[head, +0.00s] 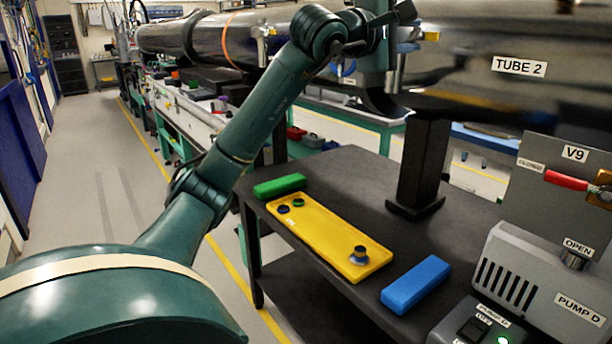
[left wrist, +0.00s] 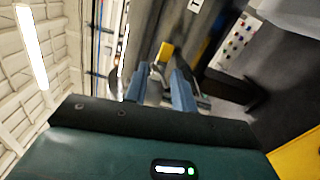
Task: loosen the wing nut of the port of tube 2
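Tube 2 (head: 480,50) is a dark shiny horizontal cylinder with a white label, at the upper right of the head view. My left arm reaches up to its near end. My left gripper (head: 388,45) is beside the tube there, its fingertips mostly hidden by the wrist. A silver fitting and a small yellow piece (head: 432,36) show beside it. In the left wrist view the two blue fingers (left wrist: 160,82) stand apart. A yellow piece (left wrist: 165,51) and grey metal parts show just beyond and between the tips. I cannot make out the wing nut clearly or tell whether a finger touches it.
Below is a dark table with a yellow tray (head: 320,229) holding small parts, a green block (head: 279,187) and a blue block (head: 416,284). A black post (head: 423,165) rises from it. Pump D (head: 540,290) and the V9 panel (head: 560,150) stand at right. The left aisle is clear.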

